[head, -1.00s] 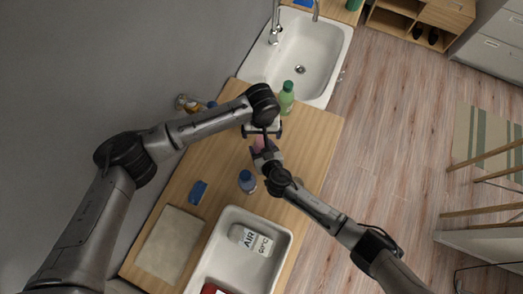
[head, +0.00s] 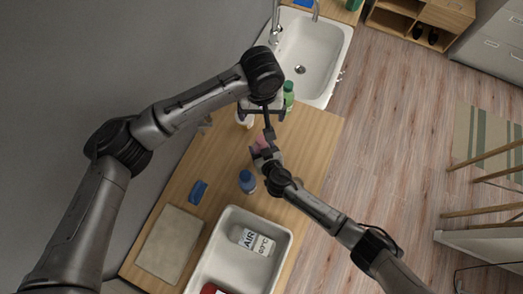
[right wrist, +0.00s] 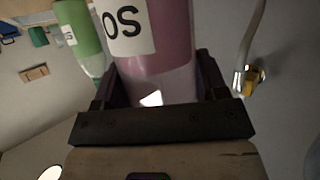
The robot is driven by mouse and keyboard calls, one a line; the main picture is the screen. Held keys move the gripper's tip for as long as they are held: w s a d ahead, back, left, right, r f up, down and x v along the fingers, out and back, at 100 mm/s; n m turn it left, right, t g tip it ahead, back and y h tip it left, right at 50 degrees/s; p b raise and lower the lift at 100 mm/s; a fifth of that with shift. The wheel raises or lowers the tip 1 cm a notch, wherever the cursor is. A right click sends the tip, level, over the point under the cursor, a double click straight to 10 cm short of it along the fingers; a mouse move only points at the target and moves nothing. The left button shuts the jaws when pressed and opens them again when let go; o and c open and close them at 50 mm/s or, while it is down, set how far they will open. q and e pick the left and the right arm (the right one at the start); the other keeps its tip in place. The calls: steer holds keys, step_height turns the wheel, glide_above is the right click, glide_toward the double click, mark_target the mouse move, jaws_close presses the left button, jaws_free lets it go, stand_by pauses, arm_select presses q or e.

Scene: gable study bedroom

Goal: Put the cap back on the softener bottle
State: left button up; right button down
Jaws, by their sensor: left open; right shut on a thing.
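A pink bottle (head: 258,144), which I take to be the softener bottle, is at the far part of the wooden counter. My right gripper (head: 264,154) is shut on it. In the right wrist view the pink bottle (right wrist: 165,50) stands between the fingers, with a white label reading "OS"; its top is out of frame. My left gripper (head: 263,114) is open, just above and beyond the pink bottle in the head view. I cannot make out a loose cap; the left gripper and arm hide part of the counter.
A blue-capped bottle (head: 247,181) stands close to my right gripper. A green bottle (head: 288,95) stands by the sink (head: 330,45). A blue sponge-like block (head: 198,191), a pale board (head: 168,250) and a white basin (head: 218,243) holding a white labelled container (head: 254,241) lie nearer.

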steer(key=shift+c, duration=0.4)
jaws_free()
steer(key=shift+s, duration=0.1)
steer(key=v, duration=1.3)
steer(key=shift+s+d+r+b, duration=0.15)
steer(key=shift+s+b, duration=0.15)
steer(key=shift+b, duration=0.05)
